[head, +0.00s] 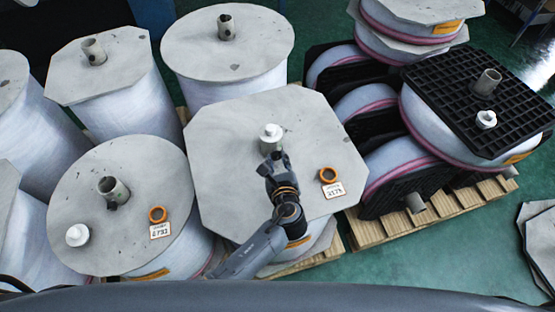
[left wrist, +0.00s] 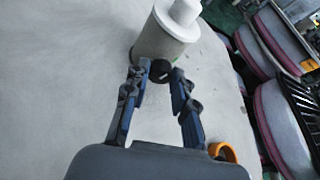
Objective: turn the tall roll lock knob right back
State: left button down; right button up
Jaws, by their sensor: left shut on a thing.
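The tall roll (head: 228,150) stands in the middle of the head view with a pale eight-sided top plate. A white stepped plug (head: 271,133) stands at its core. In the left wrist view the plug (left wrist: 168,35) sits above a small dark lock knob (left wrist: 160,70) low on its near side. My left gripper (head: 276,161) reaches in from the front over the plate; in the left wrist view its fingertips (left wrist: 162,72) stand on either side of the knob, shut on it. The gripper hides the knob in the head view. My right gripper is not in view.
An orange ring (head: 328,175) and a number tag (head: 333,190) lie right of my arm on the plate. A round-topped roll (head: 80,205) at left carries a white plug (head: 77,235) and an open core tube (head: 113,188). Stacked rolls with a black grid plate (head: 455,85) stand at right.

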pick_arm(q)
jog(key=shift+f+n+h, duration=0.15)
jog(key=shift+n+h, duration=0.15)
jog(key=shift+n, duration=0.1)
jog(key=shift+a+f+n+t+h+b, duration=0.15)
jog(key=shift+n+t+h+b, duration=0.3)
jog(key=shift+n+b, duration=0.4)
jog(key=shift+n+t+h+b, duration=0.25)
jog(key=shift+n+b, duration=0.1)
jog(key=shift+b, duration=0.25)
jog(key=shift+s+n+b, duration=0.1)
jog(key=shift+n+b, duration=0.4)
jog(key=shift+b, duration=0.1)
jog(key=c, duration=1.1)
grip_release()
